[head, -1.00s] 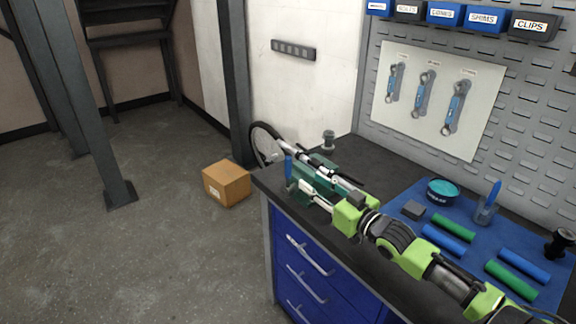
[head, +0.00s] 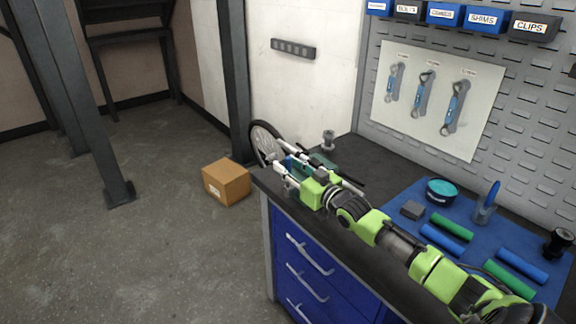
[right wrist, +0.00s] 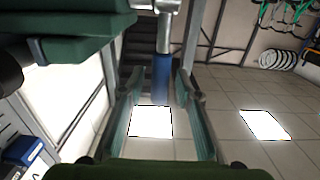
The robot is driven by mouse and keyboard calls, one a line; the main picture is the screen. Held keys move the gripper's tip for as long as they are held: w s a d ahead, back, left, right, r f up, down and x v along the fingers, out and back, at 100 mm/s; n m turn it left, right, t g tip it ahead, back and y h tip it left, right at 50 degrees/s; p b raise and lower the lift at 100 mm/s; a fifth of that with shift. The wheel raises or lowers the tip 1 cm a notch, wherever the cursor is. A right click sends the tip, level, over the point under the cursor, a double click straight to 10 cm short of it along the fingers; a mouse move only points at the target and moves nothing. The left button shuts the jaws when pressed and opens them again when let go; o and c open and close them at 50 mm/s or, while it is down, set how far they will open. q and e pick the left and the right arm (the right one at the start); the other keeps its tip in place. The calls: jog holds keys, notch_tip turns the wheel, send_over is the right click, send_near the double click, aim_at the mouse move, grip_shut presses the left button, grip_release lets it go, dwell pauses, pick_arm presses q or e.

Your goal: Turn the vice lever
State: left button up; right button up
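The green vice (head: 326,163) sits at the near left corner of the workbench, partly hidden behind my right gripper (head: 284,178). In the right wrist view its dark green body (right wrist: 75,48) fills the upper left. The vice lever (right wrist: 162,76) has a blue grip on a metal rod and hangs down between my right fingers. The fingers are open, one on each side of the blue grip, with visible gaps. In the head view only a bit of blue shows by the gripper. My left gripper is not in view.
The workbench (head: 350,240) has blue drawers. A blue mat (head: 405,195) on it holds green and blue rolls, a teal tin (head: 441,190) and a cup. A cardboard box (head: 226,182) stands on the floor left of the bench. A bicycle wheel (head: 262,145) is behind the vice.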

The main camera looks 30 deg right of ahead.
jog(key=shift+w, duration=0.15)
grip_shut()
